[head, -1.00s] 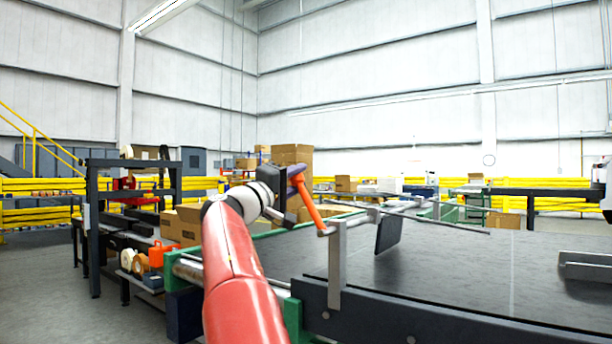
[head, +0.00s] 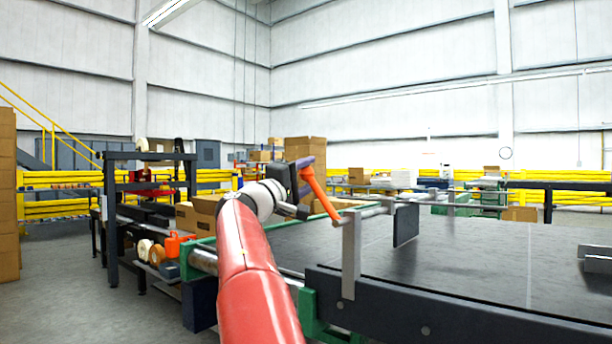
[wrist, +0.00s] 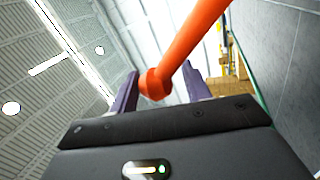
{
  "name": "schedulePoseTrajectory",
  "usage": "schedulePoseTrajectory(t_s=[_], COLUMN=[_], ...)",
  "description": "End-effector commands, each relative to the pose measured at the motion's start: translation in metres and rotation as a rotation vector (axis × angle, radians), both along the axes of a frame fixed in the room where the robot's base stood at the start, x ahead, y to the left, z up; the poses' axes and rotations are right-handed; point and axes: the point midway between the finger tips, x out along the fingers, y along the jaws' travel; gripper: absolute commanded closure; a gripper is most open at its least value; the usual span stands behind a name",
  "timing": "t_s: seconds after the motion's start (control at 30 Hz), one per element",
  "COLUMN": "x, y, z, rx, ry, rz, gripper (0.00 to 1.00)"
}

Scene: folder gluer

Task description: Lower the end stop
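The end stop (head: 406,225) is a dark flat plate hanging from a thin metal crossbar above the dark conveyor belt in the head view. Its lower edge appears close to the belt; contact is unclear. An orange lever (head: 319,193) slopes up and left from the crossbar's near end, beside a grey upright bracket (head: 351,260). My gripper (head: 304,180) is at the lever's upper end. In the wrist view, the orange lever (wrist: 188,47) passes between the two purple fingers of my gripper (wrist: 165,88). A gap shows on the right of its rounded end; the left finger is very close.
The dark belt (head: 470,262) extends to the right, with a grey metal block (head: 597,258) on it. A dark side rail (head: 440,322) runs along the near edge. A shelf rack with tape rolls (head: 150,250) stands left, and cardboard boxes (head: 305,150) stand behind.

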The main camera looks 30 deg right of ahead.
Motion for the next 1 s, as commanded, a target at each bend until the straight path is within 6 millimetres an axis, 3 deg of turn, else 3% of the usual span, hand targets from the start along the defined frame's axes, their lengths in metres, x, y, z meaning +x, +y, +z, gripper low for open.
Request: schedulePoseTrajectory(t_s=[0.37, 0.73, 1.0], x=[-0.001, -0.019, -0.025], y=[0.005, 0.057, 0.070], z=[-0.001, -0.022, -0.024], rx=[-0.002, 0.000, 0.000], ry=[-0.004, -0.002, -0.003], rz=[0.006, 0.007, 0.002], gripper=[0.46, 0.46, 0.46])
